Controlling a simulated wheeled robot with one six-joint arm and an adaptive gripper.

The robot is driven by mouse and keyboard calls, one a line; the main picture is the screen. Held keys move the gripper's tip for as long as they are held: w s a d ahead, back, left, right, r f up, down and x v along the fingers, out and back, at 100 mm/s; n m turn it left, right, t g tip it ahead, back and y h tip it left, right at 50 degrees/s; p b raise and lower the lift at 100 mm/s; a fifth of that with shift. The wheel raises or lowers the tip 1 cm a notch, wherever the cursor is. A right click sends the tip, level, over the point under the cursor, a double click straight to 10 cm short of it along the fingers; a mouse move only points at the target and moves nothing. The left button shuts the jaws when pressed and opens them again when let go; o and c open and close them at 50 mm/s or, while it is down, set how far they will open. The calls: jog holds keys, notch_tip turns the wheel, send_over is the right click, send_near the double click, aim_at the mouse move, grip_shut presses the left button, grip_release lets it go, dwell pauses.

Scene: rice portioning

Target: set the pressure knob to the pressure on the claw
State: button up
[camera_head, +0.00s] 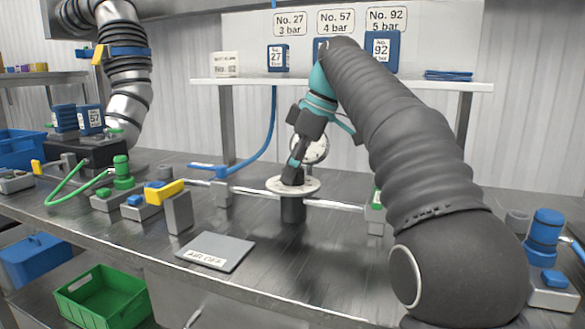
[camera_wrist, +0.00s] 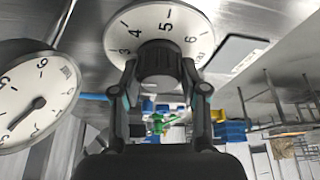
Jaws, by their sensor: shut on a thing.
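The pressure knob (camera_wrist: 158,58) is a dark round knob on a white numbered dial disc (camera_wrist: 153,20). The disc (camera_head: 312,186) sits on a dark post in the middle of the bench in the head view. My gripper (camera_wrist: 160,74) is shut on the knob, one finger on each side; in the head view (camera_head: 292,172) it reaches down onto the disc. The numbers 3 to 6 show around the knob; which mark it points to is unclear. A white gauge (camera_wrist: 18,110) with a dark needle shows beside it, partly hidden in the head view (camera_head: 320,148).
Labels on the back panel (camera_head: 240,25) read No. 27 3 bar, No. 57 4 bar and No. 92 5 bar. Blue parts marked 27 (camera_head: 277,58) and 92 (camera_head: 381,52) stand on the shelf. A blue part marked 57 (camera_head: 91,121) is at left. A yellow-handled valve (camera_head: 165,193) stands nearby.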

dwell(0.3)
jog(key=o, duration=1.1)
jog(key=shift+o, duration=0.2)
jog(key=shift+v, duration=1.25)
jog(key=shift+d+r, duration=0.25)
jog(key=shift+d, duration=0.05)
jog(key=s+d, duration=0.1)
jog(key=d, duration=1)
jog(key=shift+s+d, duration=0.25)
jog(key=shift+s, duration=0.15)
jog(key=shift+s+f, duration=0.1)
